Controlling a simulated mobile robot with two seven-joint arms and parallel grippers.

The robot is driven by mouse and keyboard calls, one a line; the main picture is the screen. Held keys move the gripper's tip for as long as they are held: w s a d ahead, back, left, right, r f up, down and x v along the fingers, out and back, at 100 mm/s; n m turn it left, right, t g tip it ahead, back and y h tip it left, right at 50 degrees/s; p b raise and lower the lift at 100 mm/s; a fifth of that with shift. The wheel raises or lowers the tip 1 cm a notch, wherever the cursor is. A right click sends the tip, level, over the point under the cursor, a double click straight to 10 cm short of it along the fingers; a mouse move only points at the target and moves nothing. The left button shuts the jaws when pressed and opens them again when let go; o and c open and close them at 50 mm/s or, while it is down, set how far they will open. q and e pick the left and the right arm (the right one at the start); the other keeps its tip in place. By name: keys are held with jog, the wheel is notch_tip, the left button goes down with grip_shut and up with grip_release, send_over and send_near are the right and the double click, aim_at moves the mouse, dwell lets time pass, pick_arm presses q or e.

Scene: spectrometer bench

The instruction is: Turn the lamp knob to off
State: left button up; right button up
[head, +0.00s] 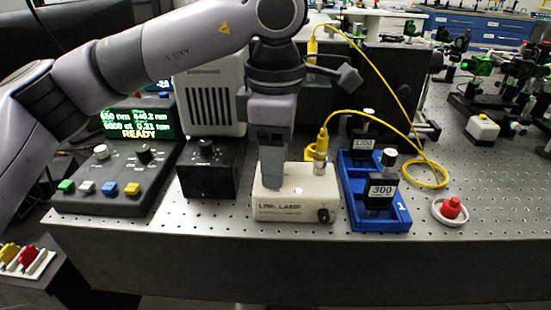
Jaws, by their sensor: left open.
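The lamp is a white box (300,193) marked "LINE LAMP" near the bench's front edge. Its dark knob (323,215) is on the lower right of the front face; its pointer direction is too small to read. A yellow cable rises from the lamp's top right. My left gripper (272,182) is open and points down in front of the lamp's left part, left of the knob and apart from it. It hides part of the box, and I cannot tell whether it touches the box. My right gripper is out of view.
A blue tray (401,220) with parts labelled 300 and 1200 stands right of the lamp. A black box (209,172) and a control console (113,185) reading "READY" stand left. The yellow cable (389,118) loops behind.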

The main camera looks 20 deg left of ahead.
pick_arm(q)
jog(key=shift+f, duration=0.15)
jog(key=c, duration=0.7)
grip_shut()
jog(key=shift+n, duration=0.3)
jog(key=n+b, duration=0.1)
jog(key=n, duration=0.8)
jog(key=shift+b, duration=0.4)
jog(key=shift+n, duration=0.3)
